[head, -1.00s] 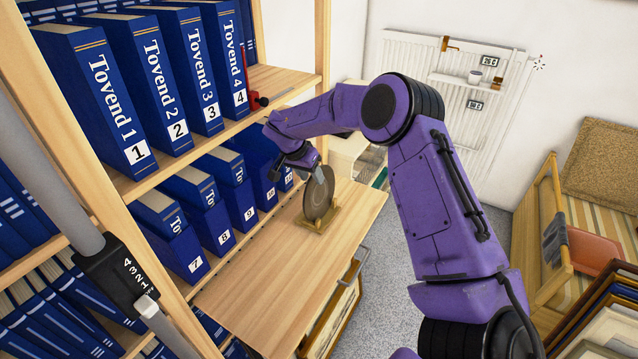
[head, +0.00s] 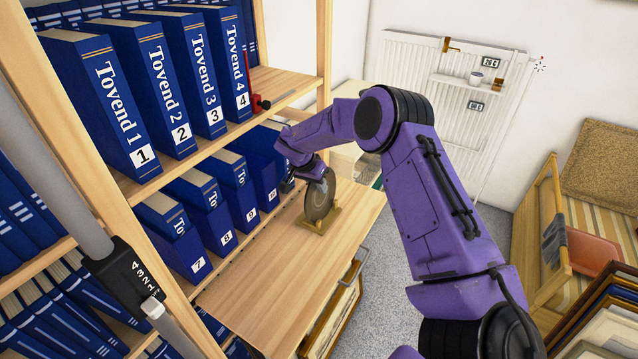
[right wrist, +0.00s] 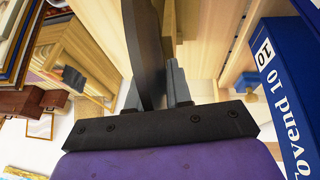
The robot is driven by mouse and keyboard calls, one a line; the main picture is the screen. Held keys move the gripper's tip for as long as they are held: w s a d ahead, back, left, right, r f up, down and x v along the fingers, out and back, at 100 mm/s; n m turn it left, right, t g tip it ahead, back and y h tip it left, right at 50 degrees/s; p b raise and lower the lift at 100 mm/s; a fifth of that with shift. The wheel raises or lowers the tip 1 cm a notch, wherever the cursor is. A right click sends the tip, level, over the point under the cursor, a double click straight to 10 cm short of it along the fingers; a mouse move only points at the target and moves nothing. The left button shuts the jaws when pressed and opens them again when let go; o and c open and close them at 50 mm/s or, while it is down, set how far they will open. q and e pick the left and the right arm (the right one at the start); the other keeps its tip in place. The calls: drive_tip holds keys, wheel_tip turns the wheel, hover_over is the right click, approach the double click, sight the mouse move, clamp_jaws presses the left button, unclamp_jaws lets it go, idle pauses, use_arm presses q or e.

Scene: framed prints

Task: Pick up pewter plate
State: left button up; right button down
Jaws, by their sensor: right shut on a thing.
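The pewter plate (head: 319,203) is a dark grey disc standing upright on edge in a small wooden stand (head: 328,224) on the wooden desktop. My right gripper (head: 325,178) is at the plate's upper edge, shut on it. In the right wrist view the plate (right wrist: 145,45) shows edge-on between the two fingers of the gripper (right wrist: 156,88). The plate's lower edge still appears to be in the stand. The fingertips are partly hidden in the head view. My left gripper is not in view.
Blue binders (head: 237,190) fill the shelves on the left, close beside my right gripper; binder 10 (right wrist: 285,90) is near in the wrist view. The front of the desktop (head: 265,295) is clear. A radiator (head: 410,80) stands at the back.

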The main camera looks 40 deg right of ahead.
drive_tip(key=shift+w+r, duration=0.1)
drive_tip(key=shift+r, duration=0.15)
wheel_tip(320, 180, up, 2)
drive_tip(key=shift+r+b, duration=0.2)
drive_tip(key=shift+b, duration=0.55)
drive_tip(key=s+a+r, duration=0.2)
drive_tip(key=s+r, duration=0.8)
drive_tip(key=s, duration=0.4)
drive_tip(key=shift+p, duration=0.3)
drive_tip(key=shift+w, duration=0.1)
